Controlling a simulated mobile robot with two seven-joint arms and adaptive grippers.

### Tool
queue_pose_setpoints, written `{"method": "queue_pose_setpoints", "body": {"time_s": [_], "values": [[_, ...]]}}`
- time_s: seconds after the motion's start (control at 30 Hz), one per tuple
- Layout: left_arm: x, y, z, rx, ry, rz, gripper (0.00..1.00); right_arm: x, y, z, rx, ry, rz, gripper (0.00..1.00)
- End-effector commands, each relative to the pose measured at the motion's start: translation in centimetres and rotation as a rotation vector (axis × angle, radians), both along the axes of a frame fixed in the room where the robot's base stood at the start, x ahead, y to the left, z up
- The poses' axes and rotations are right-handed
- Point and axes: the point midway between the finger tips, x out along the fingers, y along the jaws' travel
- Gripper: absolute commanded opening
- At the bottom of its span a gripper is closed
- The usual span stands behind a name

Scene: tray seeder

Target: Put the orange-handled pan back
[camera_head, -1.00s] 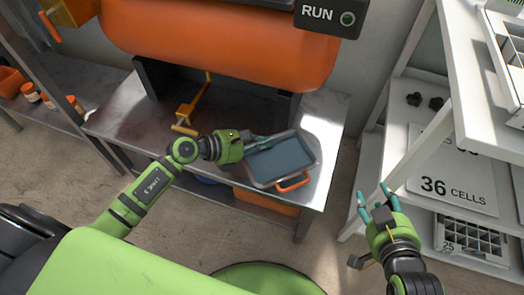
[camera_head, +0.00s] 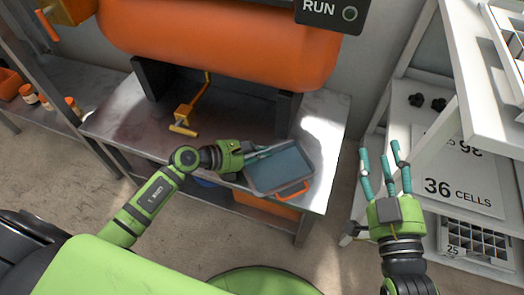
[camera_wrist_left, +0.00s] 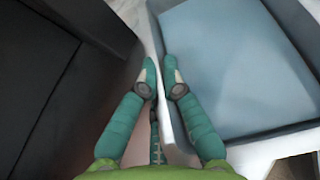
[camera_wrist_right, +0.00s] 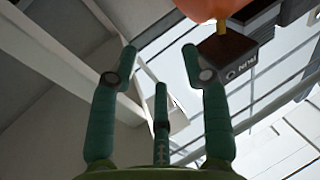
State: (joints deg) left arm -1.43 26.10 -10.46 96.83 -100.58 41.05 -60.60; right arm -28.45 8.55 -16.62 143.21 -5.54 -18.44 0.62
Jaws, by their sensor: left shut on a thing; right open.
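The pan (camera_head: 280,168) is a shallow grey rectangular tray with a blue-grey inside and an orange handle (camera_head: 293,191) on its front side. It is at the right front of the metal bench, below the orange machine body; I cannot tell if it rests on the bench or is slightly above it. My left gripper (camera_head: 258,154) is shut on the pan's left wall. The left wrist view shows its fingers (camera_wrist_left: 162,82) on either side of that wall. My right gripper (camera_head: 382,160) is open and empty, right of the bench, with its fingers pointing up.
The orange machine body (camera_head: 220,50) hangs above on dark supports. A white shelf rack (camera_head: 480,75) with a "36 CELLS" sheet (camera_head: 462,175) stands right. An orange bin (camera_head: 262,206) sits under the bench.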

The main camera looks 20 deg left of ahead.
Motion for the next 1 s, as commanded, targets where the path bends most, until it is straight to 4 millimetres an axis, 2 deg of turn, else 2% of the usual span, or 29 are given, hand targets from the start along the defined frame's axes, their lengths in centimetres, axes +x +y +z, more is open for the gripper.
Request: {"method": "queue_pose_setpoints", "body": {"time_s": [0.47, 0.5, 0.9, 1.0], "values": [[0.0, 0.0, -0.2, -0.001, -0.001, 0.000, 0.00, -0.3, 0.3, 1.3, 0.019, -0.067, 0.011, 0.47], [0.0, 0.0, -0.3, 0.000, 0.000, 0.000, 0.17, -0.3, 0.4, 1.4, 0.020, -0.072, 0.012, 0.47], [0.0, 0.0, -0.2, 0.000, 0.000, 0.000, 0.17, -0.3, 0.5, 1.4, 0.020, -0.063, 0.014, 0.47], [0.0, 0.0, 0.1, 0.000, 0.000, 0.000, 0.17, 0.0, -0.1, 0.1, -0.003, 0.001, 0.000, 0.47]]}}
